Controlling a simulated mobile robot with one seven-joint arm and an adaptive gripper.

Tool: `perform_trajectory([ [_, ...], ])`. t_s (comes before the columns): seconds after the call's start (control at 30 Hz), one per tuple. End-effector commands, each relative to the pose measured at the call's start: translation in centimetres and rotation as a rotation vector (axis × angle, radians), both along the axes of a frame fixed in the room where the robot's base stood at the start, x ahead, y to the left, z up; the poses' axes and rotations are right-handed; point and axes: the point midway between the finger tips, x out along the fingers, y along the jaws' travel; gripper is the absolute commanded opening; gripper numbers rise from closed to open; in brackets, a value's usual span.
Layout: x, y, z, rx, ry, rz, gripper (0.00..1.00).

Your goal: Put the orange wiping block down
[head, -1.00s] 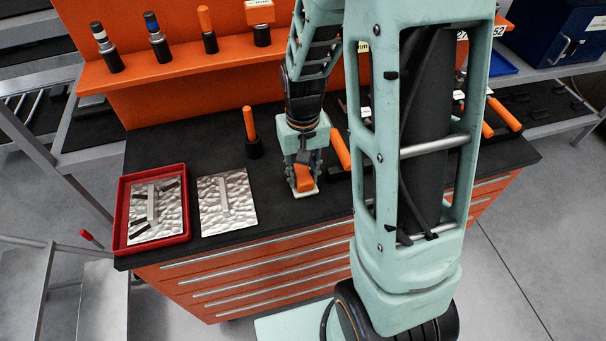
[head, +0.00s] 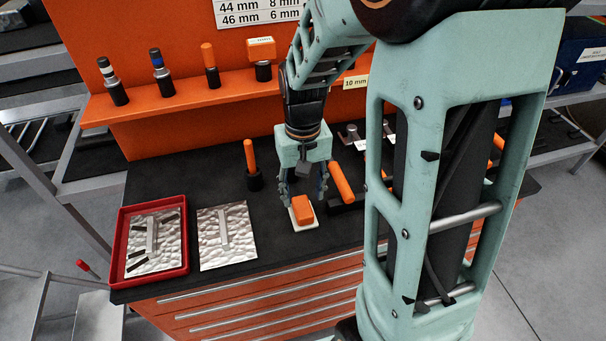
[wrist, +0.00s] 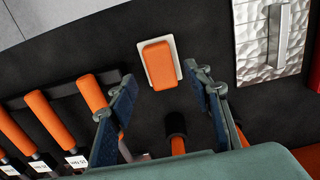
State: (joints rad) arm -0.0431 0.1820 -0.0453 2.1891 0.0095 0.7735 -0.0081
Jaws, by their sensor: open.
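The orange wiping block (head: 302,208) sits on a small pale pad (head: 304,225) on the black bench top, near its front edge. In the wrist view the block (wrist: 158,65) lies on the pale pad (wrist: 175,50), beyond the fingertips and with clear space around it. My gripper (head: 304,198) is open above and just behind the block in the head view. In the wrist view its two fingers (wrist: 162,87) stand apart with nothing between their tips.
A red tray (head: 118,265) with a textured metal plate and dark strips lies at left, beside another textured plate (head: 225,255). An upright orange-handled tool (head: 249,155) stands behind. Several orange-handled tools (wrist: 55,118) lie in a rack close by. A shelf (head: 180,117) with tools runs along the back.

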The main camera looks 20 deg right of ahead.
Motion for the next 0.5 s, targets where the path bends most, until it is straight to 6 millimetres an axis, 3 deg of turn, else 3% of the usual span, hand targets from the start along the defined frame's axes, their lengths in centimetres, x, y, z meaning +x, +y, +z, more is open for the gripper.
perform_trajectory([
  [0.2, 0.1, 0.0, 4.3, 0.000, -0.004, 0.000, 0.46],
  [0.5, 0.0, 0.0, 6.2, 0.000, 0.000, 0.000, 0.46],
])
